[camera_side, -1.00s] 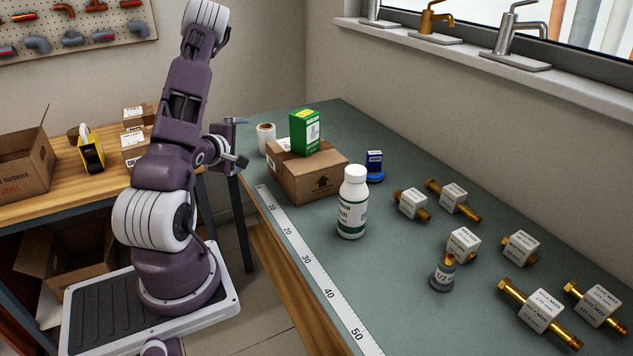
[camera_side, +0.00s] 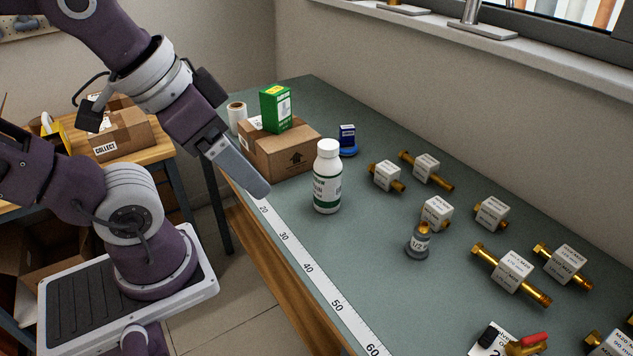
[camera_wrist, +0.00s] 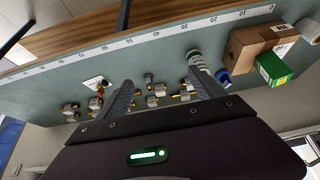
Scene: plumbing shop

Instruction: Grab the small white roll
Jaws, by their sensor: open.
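The small white roll (camera_side: 237,117) stands upright at the far left end of the grey-green bench, just behind the cardboard box. Its lower part is partly hidden by the box. In the wrist view, a white roll (camera_wrist: 308,28) shows at the right edge, past the box. My gripper (camera_side: 258,188) points down over the left edge of the bench, near the measuring strip, nearer the side camera than the box. It is apart from the roll. In the wrist view, my gripper (camera_wrist: 163,80) has its two fingers spread with nothing held between them.
The cardboard box (camera_side: 283,158) carries a green carton (camera_side: 276,110). A white bottle (camera_side: 327,178) stands right of my gripper. Several labelled brass fittings (camera_side: 511,270) lie to the right. The measuring strip (camera_side: 305,268) runs along the bench edge.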

